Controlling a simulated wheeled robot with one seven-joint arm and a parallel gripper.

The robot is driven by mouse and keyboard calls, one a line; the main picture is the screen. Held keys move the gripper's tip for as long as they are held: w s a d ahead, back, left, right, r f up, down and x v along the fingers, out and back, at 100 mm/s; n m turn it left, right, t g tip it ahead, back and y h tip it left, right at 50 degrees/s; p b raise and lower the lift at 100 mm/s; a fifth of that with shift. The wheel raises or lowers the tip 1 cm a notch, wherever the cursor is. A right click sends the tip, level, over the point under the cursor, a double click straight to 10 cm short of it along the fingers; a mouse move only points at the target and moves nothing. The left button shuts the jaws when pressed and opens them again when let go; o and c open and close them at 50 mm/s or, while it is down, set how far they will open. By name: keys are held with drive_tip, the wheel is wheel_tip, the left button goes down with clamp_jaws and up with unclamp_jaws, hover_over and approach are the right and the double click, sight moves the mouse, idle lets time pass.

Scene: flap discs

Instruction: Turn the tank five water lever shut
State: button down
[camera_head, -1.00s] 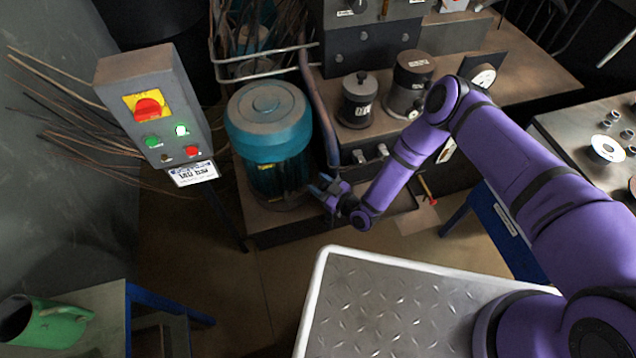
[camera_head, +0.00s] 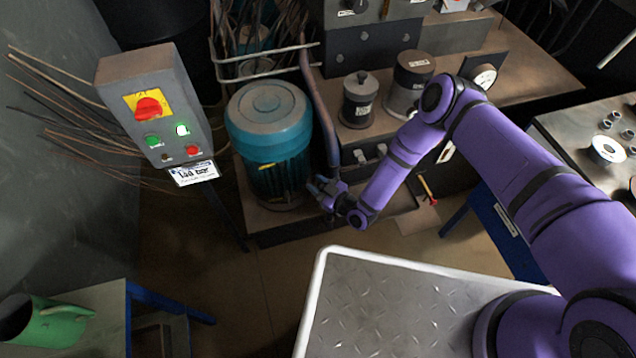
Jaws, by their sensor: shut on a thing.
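No tank number can be read on the cylinder.
A control box (camera_head: 155,105) with a red knob and lit green button stands at left. Dark canisters (camera_head: 358,100) stand on the bench behind. A metal-topped platform (camera_head: 390,310) lies in front. A green jug (camera_head: 45,320) is at lower left.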

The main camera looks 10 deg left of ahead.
wheel_tip(320, 180, down, 12)
drive_tip(key=n+t+h, duration=0.2)
drive_tip(key=n+h, duration=0.8)
drive_tip(key=shift+s+a+f+n, duration=0.15)
drive_tip(key=shift+a+f+n, duration=0.05)
drive_tip(key=shift+f+n, duration=0.1)
idle(0.6)
drive_tip(key=c, duration=1.1)
unclamp_jaws()
drive_tip(key=shift+o, duration=0.2)
drive_tip(key=v, duration=1.1)
